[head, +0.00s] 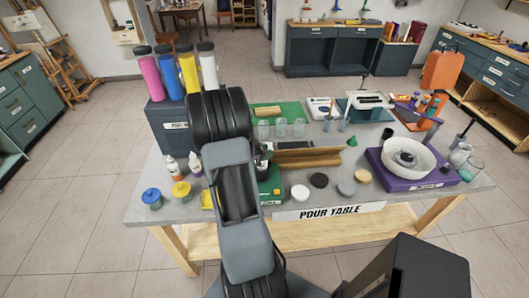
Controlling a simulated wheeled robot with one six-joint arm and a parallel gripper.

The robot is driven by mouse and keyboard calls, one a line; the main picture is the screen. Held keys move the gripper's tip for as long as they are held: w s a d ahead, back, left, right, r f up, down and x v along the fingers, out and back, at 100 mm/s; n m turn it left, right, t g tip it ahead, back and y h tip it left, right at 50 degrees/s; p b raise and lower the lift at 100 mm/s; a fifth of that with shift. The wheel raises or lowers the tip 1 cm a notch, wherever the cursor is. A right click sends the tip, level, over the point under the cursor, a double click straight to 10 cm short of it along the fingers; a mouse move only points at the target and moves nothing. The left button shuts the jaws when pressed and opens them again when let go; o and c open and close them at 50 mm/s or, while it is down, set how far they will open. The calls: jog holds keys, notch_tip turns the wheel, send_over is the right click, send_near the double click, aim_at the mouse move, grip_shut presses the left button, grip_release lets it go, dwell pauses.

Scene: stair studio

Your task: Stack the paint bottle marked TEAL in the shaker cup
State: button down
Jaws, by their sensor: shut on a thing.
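My arm reaches forward over the pour table (300,174), and its links hide my gripper, so I cannot make out the jaws. Two small white bottles, one at the left (172,167) and one beside it (195,166), stand left of my arm; their markings are too small to read. A green boxy device (272,187) stands partly behind my arm, with a small dark-and-pale shape just above it that I cannot identify. I cannot pick out a bottle marked TEAL or the shaker cup.
Tall pink, blue, yellow and white bottles stand on a dark box (170,127) at the left. Blue-lidded (152,197) and yellow-lidded (181,191) jars stand in front. A wooden channel (312,157), clear cups (299,127), several discs and a white bowl (407,157) occupy the right.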

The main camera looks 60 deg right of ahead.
jog(key=shift+f, duration=0.1)
jog(key=shift+f, duration=0.15)
jog(key=c, duration=0.9)
grip_release()
jog(key=shift+o, duration=0.2)
